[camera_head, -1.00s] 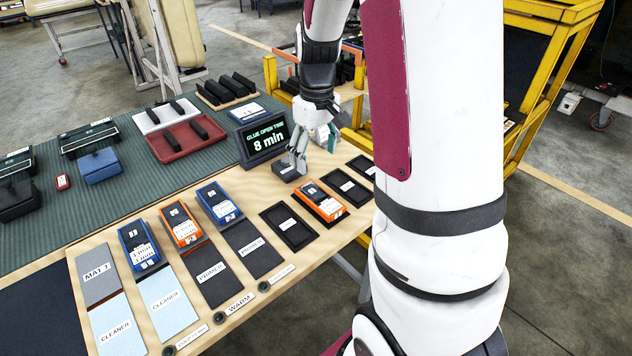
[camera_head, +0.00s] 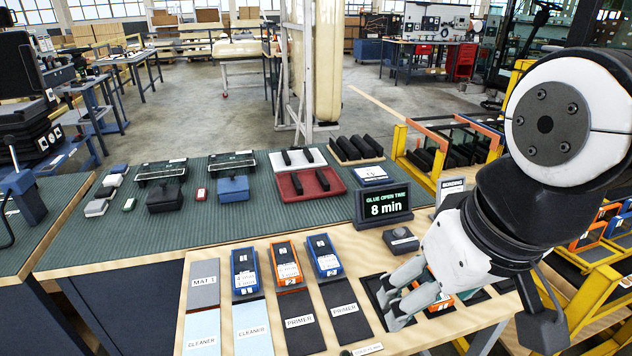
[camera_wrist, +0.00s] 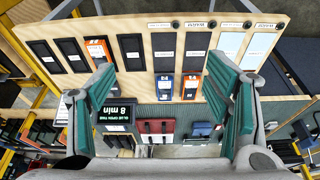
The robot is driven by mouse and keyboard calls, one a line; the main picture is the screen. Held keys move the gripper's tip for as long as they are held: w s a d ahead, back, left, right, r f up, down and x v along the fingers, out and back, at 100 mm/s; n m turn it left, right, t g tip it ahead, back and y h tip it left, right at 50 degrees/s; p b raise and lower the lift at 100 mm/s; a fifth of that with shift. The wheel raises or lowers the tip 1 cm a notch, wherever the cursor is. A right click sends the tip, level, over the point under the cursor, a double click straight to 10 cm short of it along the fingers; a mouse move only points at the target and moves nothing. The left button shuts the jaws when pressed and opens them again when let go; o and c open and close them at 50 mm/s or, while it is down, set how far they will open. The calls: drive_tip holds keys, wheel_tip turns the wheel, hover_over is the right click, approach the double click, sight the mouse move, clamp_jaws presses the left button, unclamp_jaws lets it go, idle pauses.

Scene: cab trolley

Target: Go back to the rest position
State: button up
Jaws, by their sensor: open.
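My gripper (camera_head: 398,296) is raised above the right part of the wooden board, its fingers spread and empty. In the wrist view the gripper (camera_wrist: 168,112) has its two green-padded fingers wide apart with nothing between them. The gripper and forearm hide part of the board's right end in the head view. An orange device (camera_head: 437,300) shows partly behind the fingers; it also appears in the wrist view (camera_wrist: 97,50).
The wooden board (camera_head: 230,328) holds blue and orange devices (camera_head: 287,265) and dark primer pads (camera_head: 299,320). A timer display (camera_head: 385,205) reads "8 min". A red tray (camera_head: 310,183) lies on the green mat (camera_head: 190,221). Yellow frames stand right, near my arm.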

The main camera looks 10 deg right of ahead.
drive_tip(key=shift+s, duration=0.2)
wheel_tip(320, 180, up, 3)
drive_tip(key=shift+r+t+p, duration=0.1)
drive_tip(key=shift+t+p, duration=0.3)
drive_tip(key=shift+p, duration=0.8)
idle(0.3)
